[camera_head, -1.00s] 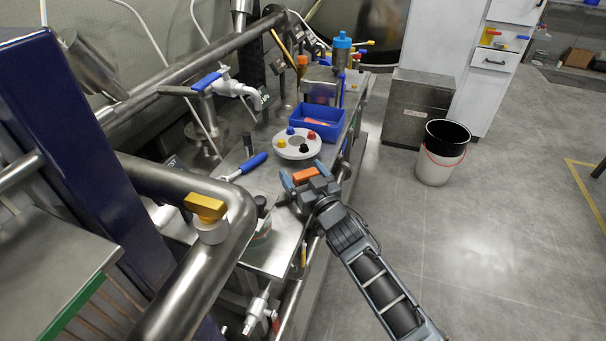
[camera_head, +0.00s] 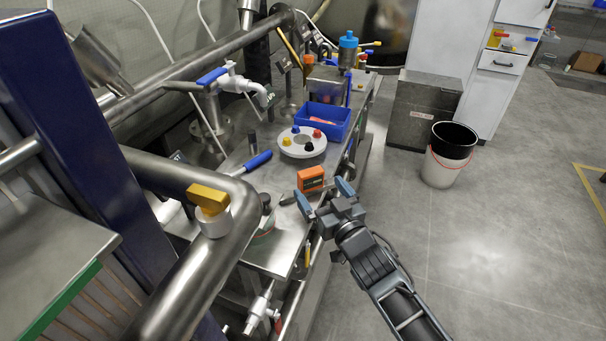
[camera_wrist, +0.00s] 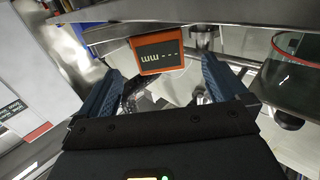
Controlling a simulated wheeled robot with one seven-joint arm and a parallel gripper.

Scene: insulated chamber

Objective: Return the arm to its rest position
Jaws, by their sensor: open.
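My gripper (camera_head: 322,197) is open and empty at the front edge of the metal bench, with its fingers spread. An orange box-shaped device (camera_head: 311,179) sits on the bench just beyond the fingers, apart from them. In the wrist view the device (camera_wrist: 157,52) shows a dark face with light markings, framed in orange, ahead of the gap between the two blue fingers (camera_wrist: 160,92). My arm reaches in from the bottom right of the head view.
The bench (camera_head: 262,240) also holds a white round holder (camera_head: 302,152) with coloured knobs, a blue bin (camera_head: 326,118) and a blue-handled tool (camera_head: 256,162). A yellow-handled pipe (camera_head: 209,199) stands at left. A white bucket (camera_head: 446,160) is on the floor; open floor lies right.

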